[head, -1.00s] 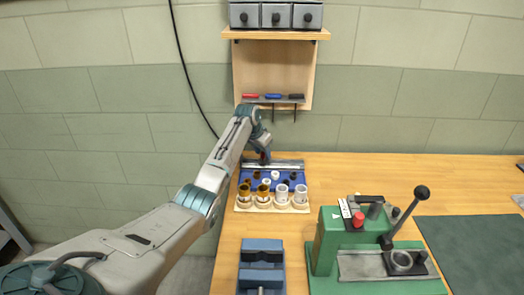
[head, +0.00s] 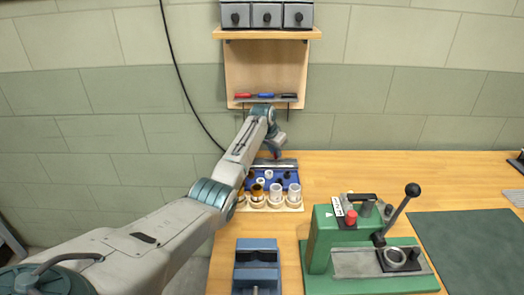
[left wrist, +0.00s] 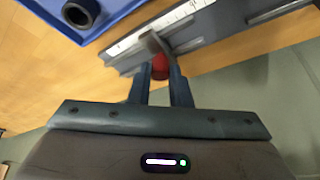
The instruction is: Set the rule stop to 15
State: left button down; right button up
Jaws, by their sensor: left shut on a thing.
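The metal rule (head: 289,163) lies along the back of the bench, behind the blue tray, and shows in the left wrist view with a white graduated strip (left wrist: 130,38). The rule stop is a grey slider (left wrist: 150,45) with a red knob (left wrist: 160,67). My left gripper (left wrist: 160,75) is shut on the red knob, one finger on each side. In the head view my left gripper (head: 277,152) is at the rule and mostly covers the stop. The scale value at the stop cannot be read. My right gripper is not in view.
The blue tray (head: 293,185) holds small dark and white parts; a row of brown and white cups stands in front. A green press (head: 322,240) with a lever is at right, a blue vise (head: 257,255) at front. A wooden shelf (head: 265,32) hangs above.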

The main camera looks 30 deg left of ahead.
pick_arm(q)
jog(key=shift+w+d, duration=0.15)
jog(key=shift+d, duration=0.15)
jog(key=shift+a, duration=0.1)
jog(key=c, duration=1.3)
grip_release()
jog(key=shift+c, duration=0.2)
jog(key=b+v, duration=0.1)
jog(key=v, duration=1)
jog(key=shift+b, duration=0.4)
jog(key=shift+f, duration=0.1)
